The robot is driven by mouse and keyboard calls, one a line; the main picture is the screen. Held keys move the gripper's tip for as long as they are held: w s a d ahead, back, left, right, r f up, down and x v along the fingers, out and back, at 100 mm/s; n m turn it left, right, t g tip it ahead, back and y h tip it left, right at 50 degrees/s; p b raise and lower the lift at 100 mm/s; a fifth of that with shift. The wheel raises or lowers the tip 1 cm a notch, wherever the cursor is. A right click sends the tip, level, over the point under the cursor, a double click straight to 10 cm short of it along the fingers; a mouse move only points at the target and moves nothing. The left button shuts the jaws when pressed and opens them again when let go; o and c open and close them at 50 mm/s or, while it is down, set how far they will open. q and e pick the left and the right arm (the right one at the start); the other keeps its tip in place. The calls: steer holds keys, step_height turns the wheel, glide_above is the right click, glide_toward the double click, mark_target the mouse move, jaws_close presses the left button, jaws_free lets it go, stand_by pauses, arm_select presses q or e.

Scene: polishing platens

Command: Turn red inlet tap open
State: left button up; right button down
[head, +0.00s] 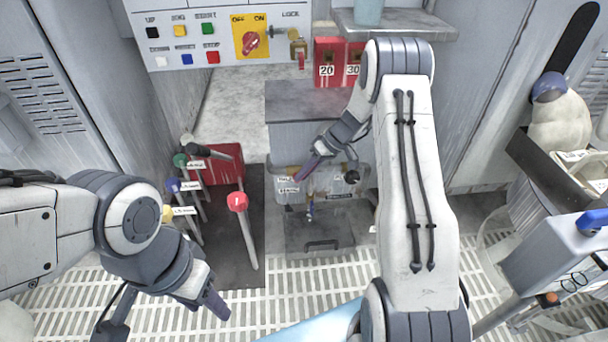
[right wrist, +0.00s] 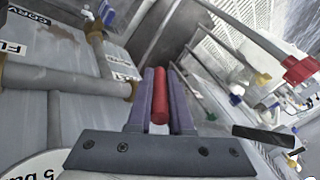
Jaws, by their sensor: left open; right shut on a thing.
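My right gripper (head: 308,168) is low over the grey cabinet with pipe fittings, near the small white labels (head: 288,184). In the right wrist view its purple fingers (right wrist: 161,78) are shut on a red rod-like handle (right wrist: 160,96), the red inlet tap's by its colour. In the head view the handle is not clearly visible. Grey pipes with brass joints (right wrist: 117,89) run to the left of the fingers. My left gripper (head: 216,302) is open and empty above the slatted floor at lower left.
Levers with red (head: 238,201), green, blue and yellow knobs stand left of the cabinet. A button panel (head: 215,35) with a yellow switch plate is at the back. Red blocks marked 20 and 30 (head: 328,62) stand behind my right arm. A bin with a sack is at right.

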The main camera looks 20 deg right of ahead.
steer(key=c, duration=0.8)
jaws_free()
steer(key=shift+c, duration=0.2)
steer(key=p+v, duration=0.5)
steer(key=v, duration=0.5)
steer(key=shift+r, duration=0.2)
steer(key=shift+d, duration=0.1)
steer(key=shift+c, duration=0.2)
